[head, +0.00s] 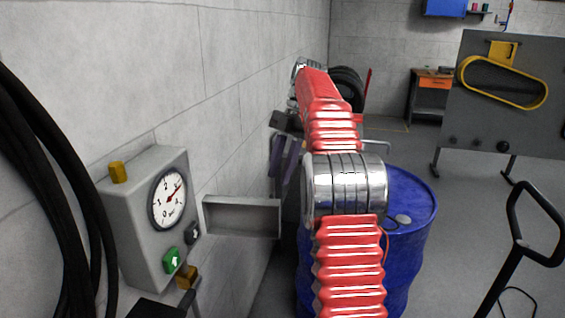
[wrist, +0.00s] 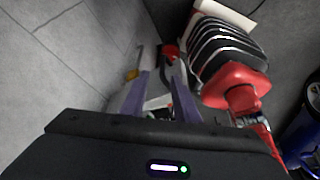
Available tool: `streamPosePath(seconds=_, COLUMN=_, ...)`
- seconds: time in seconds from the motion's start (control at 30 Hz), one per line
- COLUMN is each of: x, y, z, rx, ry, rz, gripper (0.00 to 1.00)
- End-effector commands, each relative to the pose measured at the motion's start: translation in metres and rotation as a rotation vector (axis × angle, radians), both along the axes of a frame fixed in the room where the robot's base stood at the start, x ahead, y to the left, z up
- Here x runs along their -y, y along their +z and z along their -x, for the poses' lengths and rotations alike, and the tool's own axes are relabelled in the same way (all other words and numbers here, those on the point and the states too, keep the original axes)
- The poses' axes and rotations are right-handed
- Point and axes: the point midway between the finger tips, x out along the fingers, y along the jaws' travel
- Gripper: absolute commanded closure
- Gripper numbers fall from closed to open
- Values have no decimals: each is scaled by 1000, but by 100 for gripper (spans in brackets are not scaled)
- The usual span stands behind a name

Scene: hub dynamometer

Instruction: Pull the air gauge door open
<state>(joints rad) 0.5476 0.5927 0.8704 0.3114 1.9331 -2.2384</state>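The air gauge (head: 168,198) is a dial with a red needle on a grey wall box (head: 130,225) at the left of the head view. Its door (head: 240,217), a shallow grey panel, stands swung out to the right of the box, so the dial is uncovered. My gripper (head: 281,180) is at the door's outer right end, its purple fingers pointing down. In the wrist view my gripper (wrist: 157,62) has its fingers apart, with a gap between them. Whether a finger touches the door cannot be told.
Black hoses (head: 45,170) hang left of the box. A blue drum (head: 410,220) stands right of the door, partly behind my arm. A black handle frame (head: 520,235) is at the right. The grey wall runs close along the left; floor is clear beyond the drum.

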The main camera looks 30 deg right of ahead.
Motion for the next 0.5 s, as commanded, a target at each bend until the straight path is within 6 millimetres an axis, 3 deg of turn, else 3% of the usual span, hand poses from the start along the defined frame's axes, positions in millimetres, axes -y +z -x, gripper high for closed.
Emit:
streamPosePath(seconds=0.2, x=6, y=14, z=-2, rx=1, ry=-1, rz=0, gripper=72)
streamPosePath(seconds=0.5, x=8, y=19, z=-1, rx=0, ry=0, rz=-1, gripper=72)
